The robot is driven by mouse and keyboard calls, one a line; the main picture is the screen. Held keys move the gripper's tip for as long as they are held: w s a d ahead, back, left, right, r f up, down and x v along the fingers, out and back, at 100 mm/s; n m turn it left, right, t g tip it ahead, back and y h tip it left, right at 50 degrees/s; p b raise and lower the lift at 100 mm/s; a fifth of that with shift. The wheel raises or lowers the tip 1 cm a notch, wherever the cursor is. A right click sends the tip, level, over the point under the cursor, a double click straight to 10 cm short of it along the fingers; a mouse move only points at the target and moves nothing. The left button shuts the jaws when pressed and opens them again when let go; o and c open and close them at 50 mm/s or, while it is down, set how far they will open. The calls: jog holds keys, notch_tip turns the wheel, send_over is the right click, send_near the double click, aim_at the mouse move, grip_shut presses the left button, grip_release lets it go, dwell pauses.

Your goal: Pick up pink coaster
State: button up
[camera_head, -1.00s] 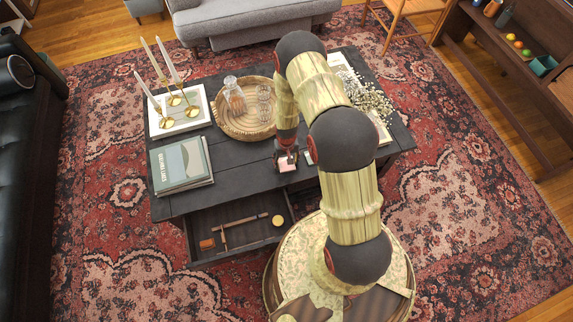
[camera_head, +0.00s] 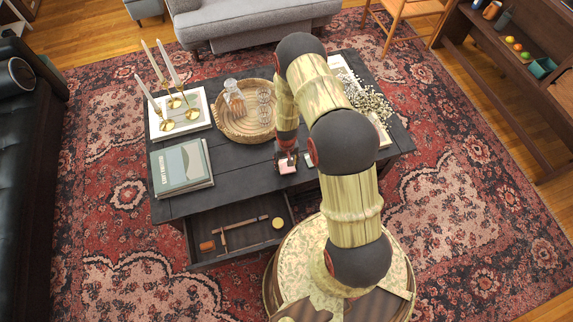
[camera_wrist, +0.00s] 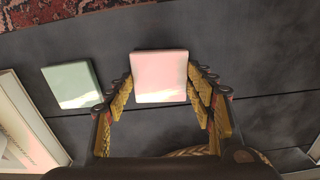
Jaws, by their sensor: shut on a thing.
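The pink coaster (camera_wrist: 160,76) is a pale pink square in the wrist view, between the fingers of my gripper (camera_wrist: 160,88). The fingers touch its left and right edges and are shut on it. In the head view the coaster (camera_head: 287,166) shows just below my gripper (camera_head: 286,156), over the dark coffee table (camera_head: 235,177). I cannot tell whether the coaster is lifted off the table top.
A pale green coaster (camera_wrist: 72,84) lies left of the pink one in the wrist view. A round woven tray (camera_head: 228,128) with glassware, a book stack (camera_head: 181,166) and a candle holder (camera_head: 172,124) share the table. The front drawer (camera_head: 240,238) is open.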

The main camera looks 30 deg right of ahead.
notch_tip(320, 180, up, 3)
jog(key=shift+w+f+p, duration=0.1)
jog(key=shift+p, duration=0.5)
jog(key=s+a+r+p, duration=0.4)
jog(key=s+a+r, duration=0.5)
jog(key=a, duration=0.1)
jog(key=shift+s+r, duration=0.2)
jog(key=shift+s, duration=0.2)
